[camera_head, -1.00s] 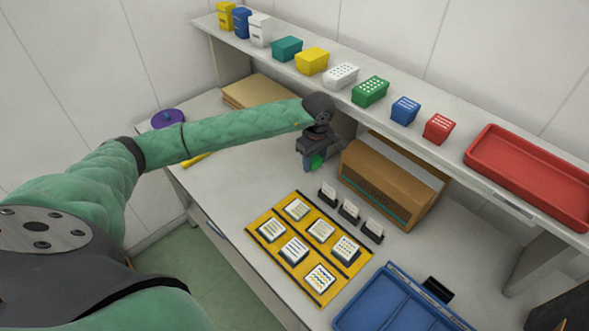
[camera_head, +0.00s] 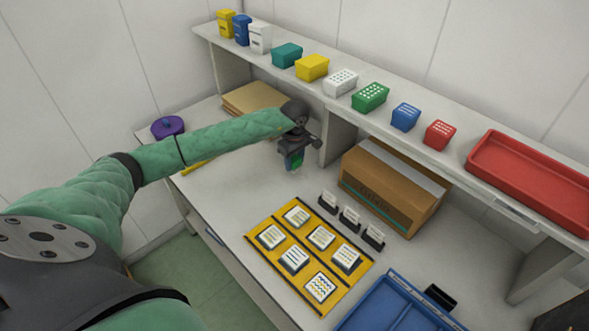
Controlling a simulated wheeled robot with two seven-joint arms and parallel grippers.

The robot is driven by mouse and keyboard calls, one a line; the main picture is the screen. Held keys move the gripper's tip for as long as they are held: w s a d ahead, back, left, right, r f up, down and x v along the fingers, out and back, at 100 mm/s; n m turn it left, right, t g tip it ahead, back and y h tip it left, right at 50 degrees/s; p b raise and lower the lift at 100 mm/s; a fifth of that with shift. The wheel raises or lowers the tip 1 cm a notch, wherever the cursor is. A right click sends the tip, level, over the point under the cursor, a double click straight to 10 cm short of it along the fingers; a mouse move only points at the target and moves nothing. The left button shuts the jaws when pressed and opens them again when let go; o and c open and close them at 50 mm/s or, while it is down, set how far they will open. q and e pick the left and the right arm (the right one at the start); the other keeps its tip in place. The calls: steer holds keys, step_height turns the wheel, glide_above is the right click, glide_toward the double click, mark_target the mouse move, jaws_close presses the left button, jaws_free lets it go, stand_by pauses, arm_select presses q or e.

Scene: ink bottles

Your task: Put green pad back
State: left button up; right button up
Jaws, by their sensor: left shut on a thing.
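My left gripper (camera_head: 293,160) is at the back of the desk, left of the cardboard box and under the shelf edge. It is shut on a small green thing, the green pad (camera_head: 295,161), which shows only partly between the fingers. I cannot tell whether the pad touches the desk (camera_head: 225,195). My right gripper is not in view.
A cardboard box (camera_head: 385,200) stands right of the gripper, under the shelf (camera_head: 440,115). A yellow stamp tray (camera_head: 283,277), several black holders (camera_head: 350,218) and a blue tray (camera_head: 400,305) lie in front. A purple round container (camera_head: 168,127) stands at left. The desk between is clear.

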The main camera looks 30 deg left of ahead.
mark_target(295, 168)
arm_select(q)
steer(key=shift+f, duration=1.95)
steer(key=shift+f, duration=0.1)
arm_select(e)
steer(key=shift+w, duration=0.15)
arm_select(q)
steer(key=o, duration=1)
steer(key=shift+c, duration=0.2)
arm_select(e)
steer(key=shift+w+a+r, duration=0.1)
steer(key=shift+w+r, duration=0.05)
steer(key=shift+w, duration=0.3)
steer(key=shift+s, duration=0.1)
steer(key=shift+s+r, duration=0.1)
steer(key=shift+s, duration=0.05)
